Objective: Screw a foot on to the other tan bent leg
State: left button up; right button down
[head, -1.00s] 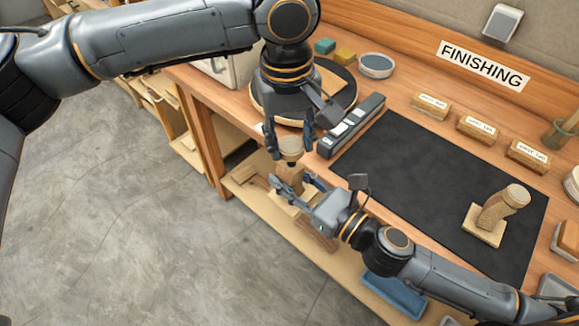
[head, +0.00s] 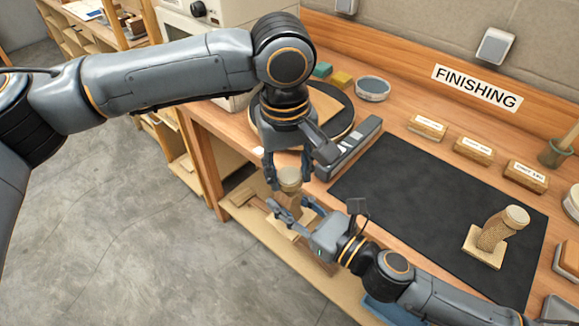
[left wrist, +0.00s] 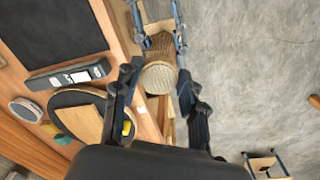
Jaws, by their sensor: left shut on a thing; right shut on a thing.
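A tan bent leg (left wrist: 160,43) hangs in the air in front of the bench, with a pale round foot (head: 290,178) at its upper end. My left gripper (head: 284,180) comes from above and is shut on the foot, which also shows between its fingers in the left wrist view (left wrist: 157,78). My right gripper (head: 291,208) is shut on the leg below. I cannot tell how far the foot is threaded on. A second tan bent leg (head: 494,234) stands on its square plate on the black mat, with a round foot (head: 516,216) on top.
The black mat (head: 430,200) is mostly clear. Labelled sanding blocks (head: 474,148) line its back edge. A grey level-like bar (head: 350,150) and a round turntable (head: 340,105) sit at its left. A lower shelf (head: 240,205) lies beneath the held leg.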

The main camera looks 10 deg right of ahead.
pick_arm(q)
jog(key=shift+f, duration=0.6)
dwell(0.3)
